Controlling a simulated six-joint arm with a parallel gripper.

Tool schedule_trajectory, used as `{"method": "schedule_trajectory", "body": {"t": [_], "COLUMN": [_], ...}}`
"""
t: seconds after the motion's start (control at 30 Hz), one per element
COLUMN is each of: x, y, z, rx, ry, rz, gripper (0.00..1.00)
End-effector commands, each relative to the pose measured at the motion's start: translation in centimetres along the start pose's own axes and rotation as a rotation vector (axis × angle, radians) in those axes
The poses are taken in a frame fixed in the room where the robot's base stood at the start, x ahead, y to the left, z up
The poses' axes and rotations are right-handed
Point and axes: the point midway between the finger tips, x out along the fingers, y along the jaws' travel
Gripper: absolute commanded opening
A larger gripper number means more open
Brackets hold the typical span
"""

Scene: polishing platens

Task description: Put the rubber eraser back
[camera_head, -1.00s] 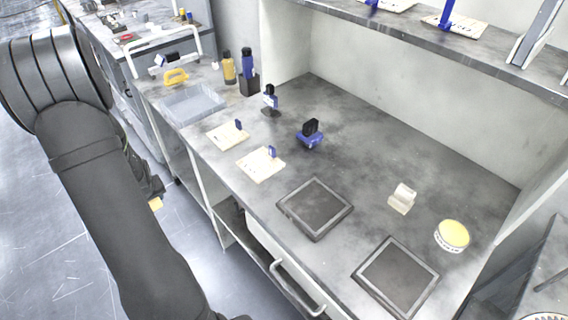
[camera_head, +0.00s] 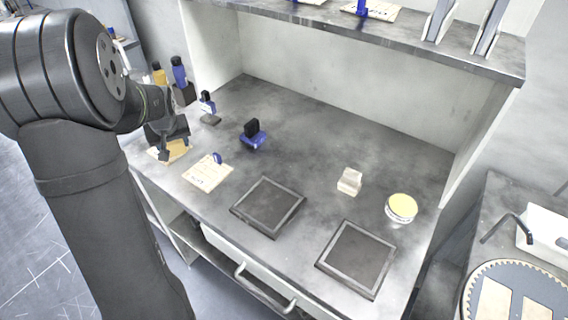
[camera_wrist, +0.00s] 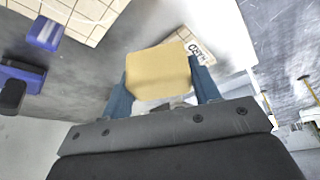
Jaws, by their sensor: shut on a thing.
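A tan, block-shaped rubber eraser (camera_wrist: 158,72) is clamped between the two blue fingers of my gripper (camera_wrist: 163,92) in the wrist view. It is held above the bench. In the head view my gripper (camera_head: 164,148) is over the bench's left end, in front of a pale labelled board (camera_head: 180,152). I cannot make out the eraser apart from the board there. A second pale labelled board (camera_head: 206,174) with a small blue piece at its back edge lies just to the right.
A blue-and-black device (camera_head: 252,137) and a smaller one (camera_head: 208,108) stand behind the boards. Two dark square plates (camera_head: 268,206) (camera_head: 356,258), a whitish block (camera_head: 350,182) and a yellow-topped tub (camera_head: 401,208) are farther right. The middle back of the bench is clear.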

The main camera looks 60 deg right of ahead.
Motion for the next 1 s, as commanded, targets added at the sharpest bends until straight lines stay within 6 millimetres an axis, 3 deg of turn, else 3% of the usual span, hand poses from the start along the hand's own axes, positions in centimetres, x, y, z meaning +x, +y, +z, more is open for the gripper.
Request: {"method": "schedule_trajectory", "body": {"t": [0.03,0.1,0.27,0.5,0.8,1.0], "x": [-0.8,-1.7,-3.9,-7.4,-11.9,-14.4], "y": [2.5,5.7,12.4,21.6,30.8,34.7], "z": [0.2,0.6,2.3,6.8,14.7,19.6], "rx": [0.034,0.075,0.168,0.308,0.475,0.563], "ry": [0.002,0.002,0.002,0.002,0.002,0.002], "rz": [0.015,0.032,0.072,0.129,0.199,0.236], "gripper": [0.23,0.23,0.23,0.23,0.23,0.23]}}
